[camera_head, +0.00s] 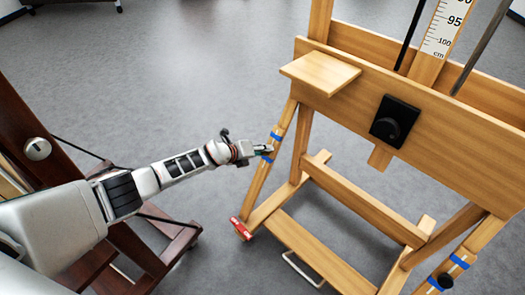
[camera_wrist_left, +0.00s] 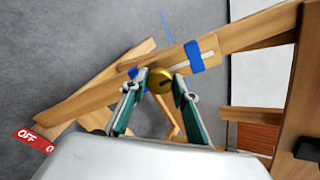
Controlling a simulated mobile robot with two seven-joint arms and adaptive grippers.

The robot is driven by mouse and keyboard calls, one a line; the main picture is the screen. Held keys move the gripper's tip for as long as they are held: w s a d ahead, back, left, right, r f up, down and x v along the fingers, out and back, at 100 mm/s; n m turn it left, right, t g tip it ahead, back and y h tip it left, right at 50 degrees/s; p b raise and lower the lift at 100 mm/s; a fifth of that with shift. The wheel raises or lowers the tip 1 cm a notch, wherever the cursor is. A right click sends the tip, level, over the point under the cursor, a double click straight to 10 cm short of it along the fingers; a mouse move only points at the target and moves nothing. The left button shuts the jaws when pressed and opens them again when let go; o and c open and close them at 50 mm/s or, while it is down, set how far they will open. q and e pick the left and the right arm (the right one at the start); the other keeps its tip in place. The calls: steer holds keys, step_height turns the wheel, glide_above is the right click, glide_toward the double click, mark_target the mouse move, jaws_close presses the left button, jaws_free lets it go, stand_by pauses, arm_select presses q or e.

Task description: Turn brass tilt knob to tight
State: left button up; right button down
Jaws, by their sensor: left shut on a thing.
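The brass tilt knob (camera_wrist_left: 160,75) is a small round gold knob on a slanted wooden strut (camera_wrist_left: 95,98) in the left wrist view. My left gripper (camera_wrist_left: 157,86) has a green-padded finger on each side of it and is shut on the knob. In the head view my left gripper (camera_head: 263,150) reaches from the left to the easel's slanted side strut (camera_head: 257,186), between blue tape bands. The knob is hidden behind the fingers there. A blue tape band (camera_wrist_left: 194,56) and a pale slot lie just right of the knob in the wrist view. My right gripper is not in view.
A red tag (camera_wrist_left: 33,140) reads OFF. A dark wooden frame (camera_head: 125,240) stands at left. Grey floor is open behind.

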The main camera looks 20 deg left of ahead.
arm_select(q)
steer(key=shift+w+a+r+m, duration=0.1)
steer(key=shift+a+m, duration=0.05)
steer(key=shift+m, duration=0.35)
stand_by(0.3)
steer(key=o, duration=1.1)
